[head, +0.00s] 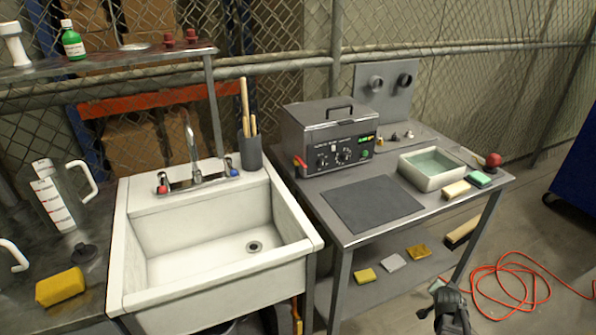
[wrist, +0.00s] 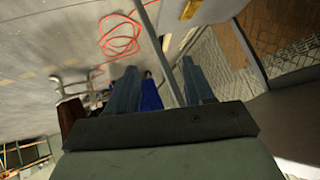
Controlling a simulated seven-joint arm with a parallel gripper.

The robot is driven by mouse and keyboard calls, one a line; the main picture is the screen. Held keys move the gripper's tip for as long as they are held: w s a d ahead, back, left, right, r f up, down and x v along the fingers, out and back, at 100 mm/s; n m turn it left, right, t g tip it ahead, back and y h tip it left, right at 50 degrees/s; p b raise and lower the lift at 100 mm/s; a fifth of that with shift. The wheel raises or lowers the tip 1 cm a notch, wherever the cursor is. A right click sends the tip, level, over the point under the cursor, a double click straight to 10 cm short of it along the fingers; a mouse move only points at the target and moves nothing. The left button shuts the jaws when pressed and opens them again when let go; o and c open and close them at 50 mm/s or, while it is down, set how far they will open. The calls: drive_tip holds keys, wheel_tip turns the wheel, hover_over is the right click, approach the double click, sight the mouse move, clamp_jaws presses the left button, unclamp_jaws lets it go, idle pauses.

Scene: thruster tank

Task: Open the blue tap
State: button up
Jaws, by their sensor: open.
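The blue tap (head: 231,168) is a small handle with a blue mark, on the right of the white sink's back ledge. A matching red tap (head: 162,187) is on the left, and the metal spout (head: 193,152) rises between them. My gripper (head: 441,292) is at the lower right of the head view, over the floor in front of the workbench, far from the sink. In the wrist view its two fingers (wrist: 159,68) stand apart with nothing held between them. The blue tap cannot be made out in the wrist view.
A dark holder (head: 250,153) with wooden handles stands just behind the blue tap. The white sink (head: 118,240) has an empty basin. The workbench (head: 440,215) to its right carries a grey heated bath (head: 318,124) and a tray (head: 410,176). A red hose (head: 505,285) lies on the floor.

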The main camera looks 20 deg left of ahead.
drive_tip(key=w+a+r+m+t+y, duration=0.1)
drive_tip(key=w+r+t, duration=0.4)
drive_tip(key=r, duration=0.7)
drive_tip(key=w+a+r+m+t, duration=0.15)
drive_tip(key=w+r, duration=0.45)
drive_tip(key=r, duration=0.6)
drive_tip(key=w+a+r+n+t+y, duration=0.2)
drive_tip(key=a+r+n+t+y, duration=0.1)
drive_tip(key=a+r, duration=0.45)
drive_tip(key=s+a+r+n+g+y, duration=0.1)
drive_tip(key=s+a+n+y, duration=0.2)
drive_tip(key=a, duration=0.7)
drive_tip(key=s+a+r+n+g+y, duration=0.1)
drive_tip(key=s+a+r+n+y, duration=0.2)
drive_tip(key=a, duration=0.8)
drive_tip(key=s+a+n+g+y, duration=0.1)
drive_tip(key=s+a+n+y, duration=0.25)
drive_tip(key=a, duration=0.65)
drive_tip(key=n+g+y, duration=0.3)
drive_tip(key=n+g, duration=0.2)
drive_tip(key=g, duration=0.1)
approach(235, 175)
drive_tip(key=shift+t, duration=0.25)
drive_tip(key=x, duration=1.1)
drive_tip(key=shift+a+f, duration=0.1)
drive_tip(key=shift+a, duration=0.1)
